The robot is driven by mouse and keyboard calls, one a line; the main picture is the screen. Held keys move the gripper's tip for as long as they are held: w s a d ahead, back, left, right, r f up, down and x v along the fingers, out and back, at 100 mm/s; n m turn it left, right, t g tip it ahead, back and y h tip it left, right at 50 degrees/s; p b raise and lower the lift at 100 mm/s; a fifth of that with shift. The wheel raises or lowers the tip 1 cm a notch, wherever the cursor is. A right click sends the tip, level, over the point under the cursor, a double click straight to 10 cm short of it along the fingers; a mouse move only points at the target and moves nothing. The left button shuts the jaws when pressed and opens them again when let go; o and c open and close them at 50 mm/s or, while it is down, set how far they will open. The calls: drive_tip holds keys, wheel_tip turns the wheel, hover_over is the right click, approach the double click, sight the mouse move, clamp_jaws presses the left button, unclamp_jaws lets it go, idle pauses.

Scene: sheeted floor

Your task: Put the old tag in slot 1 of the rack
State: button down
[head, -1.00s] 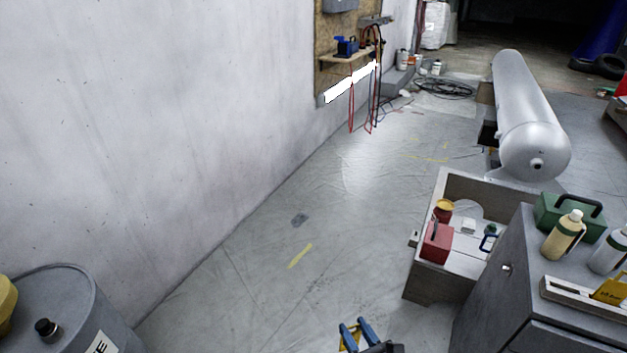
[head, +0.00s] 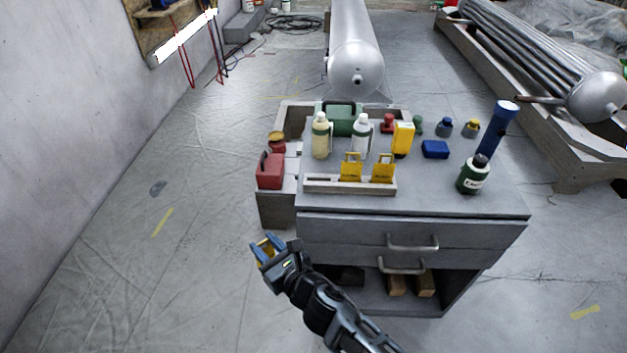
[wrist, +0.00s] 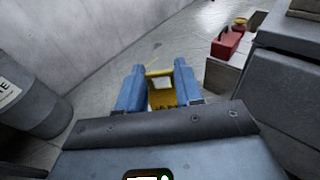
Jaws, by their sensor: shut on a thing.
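My gripper (head: 268,245) is shut on a yellow tag (wrist: 162,97), which sits between the two blue fingers in the wrist view. The tag's lettering is too small to read. The gripper is in front of and to the left of the grey cabinet, apart from it. The rack (head: 350,189) is a pale, low block on the cabinet's top near the front edge. Two yellow tags, a middle one (head: 351,168) and a right one (head: 383,168), stand in it. The left end of the rack shows a dark slot with no tag. Slot numbers cannot be read.
The grey cabinet (head: 390,231) has drawers with protruding handles. Bottles (head: 320,137), a yellow box (head: 403,139) and a green case (head: 338,117) stand behind the rack. The floor at left is clear.

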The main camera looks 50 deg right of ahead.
drive_tip(key=shift+m+h, duration=0.6)
drive_tip(key=shift+h, duration=0.2)
drive_tip(key=shift+w+d+r+p, duration=0.15)
drive_tip(key=shift+w+d+r, duration=0.15)
drive_tip(key=shift+r, duration=0.35)
drive_tip(key=shift+w+d+r+p, duration=0.2)
drive_tip(key=shift+w+d+r, duration=0.05)
drive_tip(key=shift+r, duration=0.45)
drive_tip(key=shift+w+d+r+p, duration=0.15)
drive_tip(key=shift+w+d+r, duration=0.15)
drive_tip(key=shift+r, duration=0.35)
drive_tip(key=d+r+m+g+h+p, duration=0.2)
drive_tip(key=d+r+m+g+h, duration=0.15)
drive_tip(key=r, duration=0.65)
drive_tip(key=d+r+m+g+h+p, duration=0.25)
drive_tip(key=r+h, duration=0.25)
drive_tip(key=r, duration=0.5)
drive_tip(key=shift+m+t, duration=0.4)
drive_tip(key=shift+m, duration=0.1)
drive_tip(key=shift+s+d+f, duration=0.1)
drive_tip(key=shift+d+f, duration=1.65)
drive_tip(key=shift+d, duration=0.2)
drive_tip(key=shift+d+f, duration=1.7)
drive_tip(key=shift+d, duration=0.25)
drive_tip(key=shift+s+d+f, duration=0.1)
drive_tip(key=shift+d+f, duration=1.65)
drive_tip(key=shift+d, duration=0.2)
drive_tip(key=shift+f+b, duration=0.1)
drive_tip(key=shift+b, duration=0.2)
